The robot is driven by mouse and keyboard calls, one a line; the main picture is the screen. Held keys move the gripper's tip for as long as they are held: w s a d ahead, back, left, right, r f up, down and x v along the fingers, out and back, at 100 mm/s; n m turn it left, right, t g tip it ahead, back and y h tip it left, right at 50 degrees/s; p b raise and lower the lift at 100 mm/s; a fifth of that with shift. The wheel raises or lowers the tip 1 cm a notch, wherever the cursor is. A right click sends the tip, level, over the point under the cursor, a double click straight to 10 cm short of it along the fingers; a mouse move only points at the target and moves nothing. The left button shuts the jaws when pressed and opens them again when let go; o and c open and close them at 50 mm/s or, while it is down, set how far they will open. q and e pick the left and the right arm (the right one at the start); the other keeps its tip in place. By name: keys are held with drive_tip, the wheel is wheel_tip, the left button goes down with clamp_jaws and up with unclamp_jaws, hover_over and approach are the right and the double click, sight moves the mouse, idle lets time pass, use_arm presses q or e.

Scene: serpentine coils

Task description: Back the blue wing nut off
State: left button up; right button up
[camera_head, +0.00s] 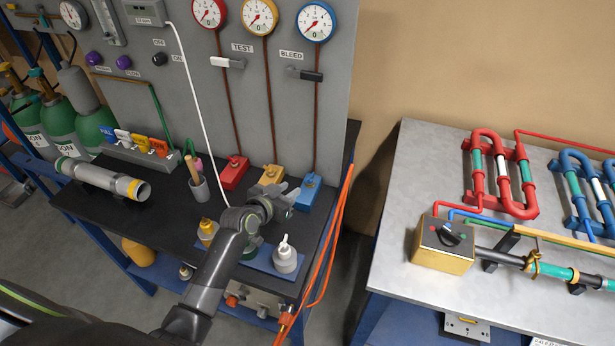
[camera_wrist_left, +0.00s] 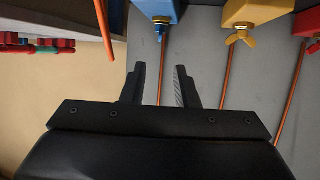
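The blue wing nut (camera_wrist_left: 160,33) shows at the top of the left wrist view, on a brass collar under the blue block (camera_wrist_left: 157,9). In the head view the blue block (camera_head: 309,191) stands at the right end of the bench, at the foot of the BLEED line; its wing nut cannot be made out there. My left gripper (camera_head: 288,192) is just in front of the blue block. In the wrist view its two fingers (camera_wrist_left: 159,70) are apart with nothing between them, and the blue wing nut lies beyond their tips, apart from them. My right gripper is not in view.
A yellow block (camera_head: 270,175) and a red block (camera_head: 234,172) stand left of the blue one. The yellow wing nut (camera_wrist_left: 239,38) is near my fingers' right side. Orange hoses (camera_head: 335,235) hang off the bench's right edge.

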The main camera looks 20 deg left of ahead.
sight(310, 176)
use_arm(q)
drive_tip(key=shift+b+x, duration=0.55)
drive_tip(key=shift+x, duration=5.05)
drive_tip(key=shift+d, duration=0.1)
clamp_jaws()
